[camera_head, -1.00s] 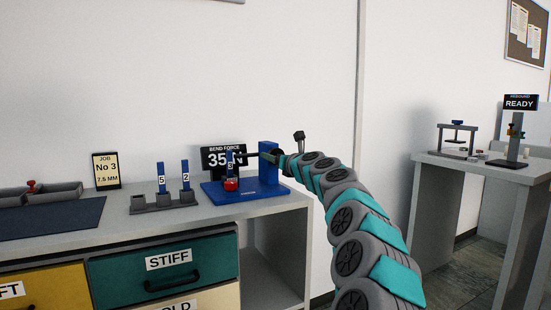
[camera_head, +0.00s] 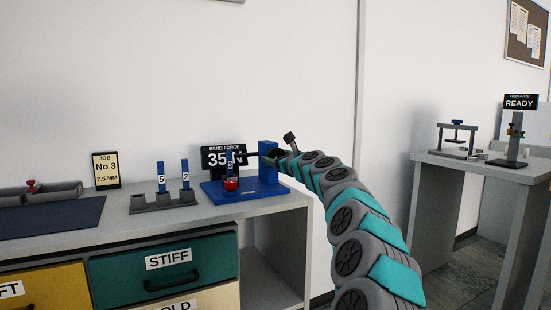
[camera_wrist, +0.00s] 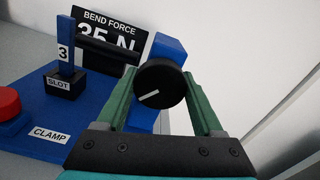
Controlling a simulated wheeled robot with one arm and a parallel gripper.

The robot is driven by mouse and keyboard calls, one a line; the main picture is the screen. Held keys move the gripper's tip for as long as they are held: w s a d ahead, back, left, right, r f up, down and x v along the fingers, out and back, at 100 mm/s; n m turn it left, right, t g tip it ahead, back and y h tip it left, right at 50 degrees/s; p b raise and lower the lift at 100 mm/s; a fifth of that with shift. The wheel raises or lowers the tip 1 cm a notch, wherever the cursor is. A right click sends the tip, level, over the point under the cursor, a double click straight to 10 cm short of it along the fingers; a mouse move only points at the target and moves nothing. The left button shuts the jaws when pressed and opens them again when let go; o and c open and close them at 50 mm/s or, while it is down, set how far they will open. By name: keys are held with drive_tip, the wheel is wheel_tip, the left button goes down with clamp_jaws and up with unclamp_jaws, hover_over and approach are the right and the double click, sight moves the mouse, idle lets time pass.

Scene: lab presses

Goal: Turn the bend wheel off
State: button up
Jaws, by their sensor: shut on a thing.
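The bend wheel (camera_wrist: 158,84) is a round black knob with a white mark line, in the middle of the wrist view. The mark points to the lower left there. My gripper (camera_wrist: 160,92) is shut on the bend wheel, with one green finger on each side of it. In the head view my gripper (camera_head: 280,157) reaches the right side of the blue bend press (camera_head: 268,160), and my wrist hides the wheel. The bend force display (camera_wrist: 105,30) behind reads about 35 N. A blue strip marked 3 (camera_wrist: 65,40) stands upright in the black slot block (camera_wrist: 65,82).
A red knob (camera_wrist: 8,103) sits at the clamp on the press base. A grey rack (camera_head: 163,202) with blue strips 5 and 2 stands left of the press. The job card (camera_head: 106,170) reads No 3, 7.5 MM. Another table (camera_head: 480,170) stands to the right.

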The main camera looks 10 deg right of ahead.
sight(277, 157)
drive_tip(key=o, duration=1.4)
drive_tip(key=shift+b+v, duration=0.4)
drive_tip(key=shift+v, duration=3.45)
